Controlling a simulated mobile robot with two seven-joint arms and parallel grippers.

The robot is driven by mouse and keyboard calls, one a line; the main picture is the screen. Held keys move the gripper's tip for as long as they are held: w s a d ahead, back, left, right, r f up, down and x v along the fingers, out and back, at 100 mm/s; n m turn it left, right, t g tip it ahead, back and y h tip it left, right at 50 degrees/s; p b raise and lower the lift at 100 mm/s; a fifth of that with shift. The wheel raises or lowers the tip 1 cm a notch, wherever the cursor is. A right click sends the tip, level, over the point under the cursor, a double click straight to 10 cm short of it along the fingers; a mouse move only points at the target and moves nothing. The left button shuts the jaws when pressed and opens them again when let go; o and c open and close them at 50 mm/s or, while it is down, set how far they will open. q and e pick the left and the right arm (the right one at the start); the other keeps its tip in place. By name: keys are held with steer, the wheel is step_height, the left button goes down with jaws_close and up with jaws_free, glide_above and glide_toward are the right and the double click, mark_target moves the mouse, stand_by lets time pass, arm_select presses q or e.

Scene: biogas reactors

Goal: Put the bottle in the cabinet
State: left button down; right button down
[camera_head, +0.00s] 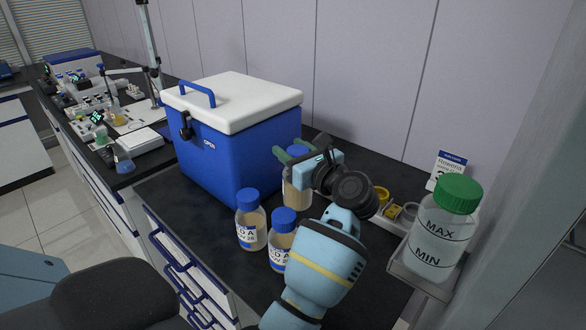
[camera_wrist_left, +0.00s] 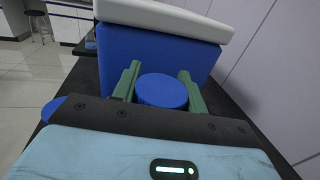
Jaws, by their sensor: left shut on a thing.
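My left gripper (camera_head: 287,154) is shut on a bottle (camera_head: 296,194) with a blue cap and tan contents, which looks upright. In the left wrist view the green fingers (camera_wrist_left: 162,84) sit on both sides of its blue cap (camera_wrist_left: 161,91). Its lower part is hidden there. Two similar bottles with blue caps and white labels, a left one (camera_head: 251,226) and a right one (camera_head: 282,246), stand on the dark bench in front. A blue box (camera_head: 225,151) with a white lid (camera_head: 237,101), lid down, stands just behind and left of the held bottle. My right gripper is not in view.
A large clear bottle with a green cap (camera_head: 441,235) stands at the right in a holder. Small yellow items (camera_head: 388,208) lie in a tray beside it. Glassware and instruments crowd the far-left bench. A wall closes the back; blue-handled drawers (camera_head: 180,265) are below the bench.

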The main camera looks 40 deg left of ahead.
arm_select(q)
steer(key=shift+r, duration=1.2)
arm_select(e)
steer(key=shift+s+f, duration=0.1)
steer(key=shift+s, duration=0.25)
